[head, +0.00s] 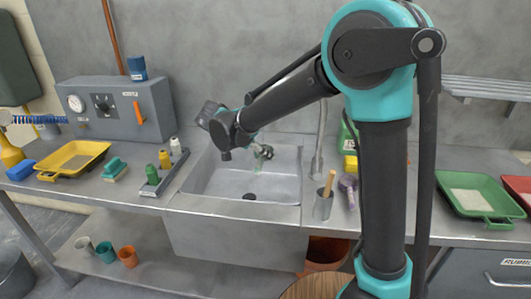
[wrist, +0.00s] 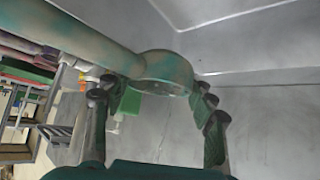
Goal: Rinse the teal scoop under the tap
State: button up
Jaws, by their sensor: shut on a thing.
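My gripper (wrist: 152,88) is shut on the teal scoop (wrist: 165,70), whose rounded end lies between my fingertips in the wrist view. Its long part runs to the upper left of that view. Brownish and grey smears cover much of its teal surface. In the head view the scoop (head: 263,152) is small and hangs over the sink basin (head: 225,180), below my wrist. The tap (head: 318,165) is a grey upright pipe at the basin's right edge, partly hidden by my arm. I see no running water.
Left of the sink are a rack of small bottles (head: 164,165), a teal brush (head: 115,168) and a yellow tray (head: 75,157). Right of it stand a cup with a wooden handle (head: 323,205) and a green tray (head: 475,195). The basin floor is clear around its drain.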

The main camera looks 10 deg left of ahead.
jog(key=shift+w, duration=0.1)
dwell(0.6)
jog(key=shift+w+d, duration=0.35)
jog(key=shift+d, duration=0.05)
jog(key=shift+s+a, duration=0.15)
jog(key=shift+s+a, duration=0.25)
jog(key=shift+a, duration=0.05)
dwell(0.4)
jog(key=s+d, duration=0.5)
jog(key=s, duration=0.1)
jog(key=shift+d, duration=0.25)
dwell(0.5)
dwell(1.1)
jog(key=s+d+r, duration=0.3)
jog(key=r, duration=0.1)
jog(key=shift+s+d, duration=0.2)
jog(key=shift+s, duration=0.05)
